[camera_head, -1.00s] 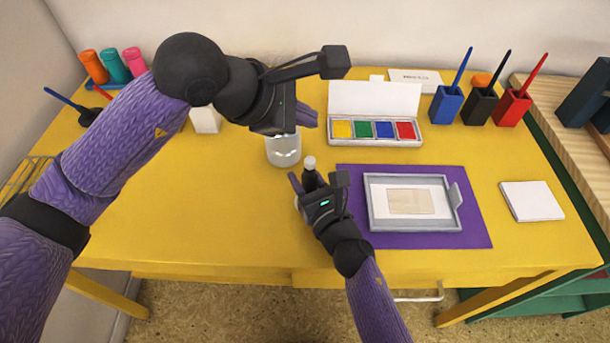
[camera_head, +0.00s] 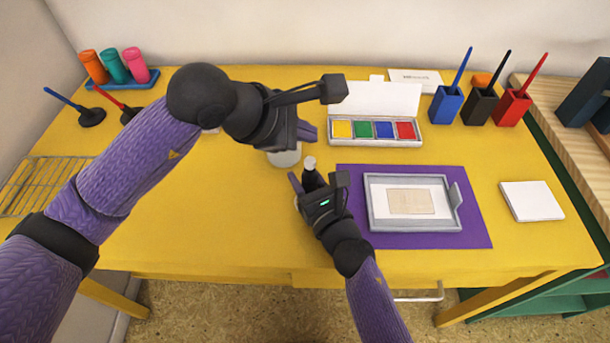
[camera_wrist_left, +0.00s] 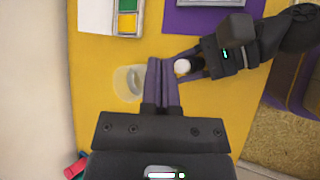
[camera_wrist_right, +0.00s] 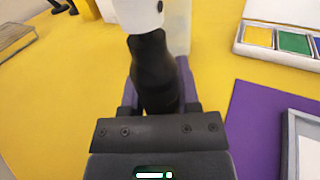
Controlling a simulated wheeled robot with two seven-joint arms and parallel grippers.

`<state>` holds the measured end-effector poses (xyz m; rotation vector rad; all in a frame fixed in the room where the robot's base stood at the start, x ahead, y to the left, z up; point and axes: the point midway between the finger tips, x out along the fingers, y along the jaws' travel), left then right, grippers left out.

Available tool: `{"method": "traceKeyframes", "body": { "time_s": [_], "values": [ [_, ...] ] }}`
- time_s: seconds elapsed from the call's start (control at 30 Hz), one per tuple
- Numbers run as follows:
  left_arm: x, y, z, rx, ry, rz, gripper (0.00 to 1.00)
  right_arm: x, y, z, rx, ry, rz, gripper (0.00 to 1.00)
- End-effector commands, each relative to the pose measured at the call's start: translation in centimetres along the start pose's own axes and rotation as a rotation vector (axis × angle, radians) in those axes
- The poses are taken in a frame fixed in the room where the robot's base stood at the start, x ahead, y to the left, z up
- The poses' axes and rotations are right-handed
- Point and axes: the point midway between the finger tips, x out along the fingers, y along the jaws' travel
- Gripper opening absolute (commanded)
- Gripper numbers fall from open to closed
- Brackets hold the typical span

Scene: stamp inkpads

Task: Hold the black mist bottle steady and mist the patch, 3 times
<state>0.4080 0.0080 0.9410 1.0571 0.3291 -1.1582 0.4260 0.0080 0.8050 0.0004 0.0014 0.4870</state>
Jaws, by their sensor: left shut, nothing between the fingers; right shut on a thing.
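The black mist bottle (camera_head: 310,177) stands upright with a pale top, left of the purple mat. My right gripper (camera_head: 308,190) is shut on it; the bottle (camera_wrist_right: 152,75) fills the middle of the right wrist view. My left gripper (camera_head: 308,132) is shut and empty, above and behind the bottle. In the left wrist view its fingers (camera_wrist_left: 162,85) are together, and the bottle's round top (camera_wrist_left: 182,66) is just right of them. The patch (camera_head: 411,202) is a beige rectangle on white inside the grey tray (camera_head: 385,227), right of my right gripper.
The tray lies on the purple mat (camera_head: 350,240). A translucent cup (camera_head: 284,158) stands just behind the bottle. The colour inkpad box (camera_head: 375,142) is behind the mat. A white pad (camera_head: 532,201) lies at right. The table's front left is clear.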

Motion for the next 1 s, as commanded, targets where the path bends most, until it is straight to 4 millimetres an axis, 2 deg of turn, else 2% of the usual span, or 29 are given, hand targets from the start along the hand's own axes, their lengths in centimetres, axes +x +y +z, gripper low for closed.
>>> {"method": "traceKeyframes", "body": {
  "time_s": [0.1,0.27,1.0],
  "values": [
    [1.2,-0.9,-0.9,-0.002,0.001,-0.002,0.0,0.0,0.0,0.0,0.0,0.0,0.0,0.0],
    [2.0,-1.5,-1.5,-0.001,0.001,0.0,0.0,0.0,0.0,0.0,0.0,0.0,0.0,0.0],
    [2.1,-1.5,-1.6,0.0,0.0,0.001,0.0,0.0,0.0,0.0,0.0,0.0,0.0,0.0]
  ]
}}
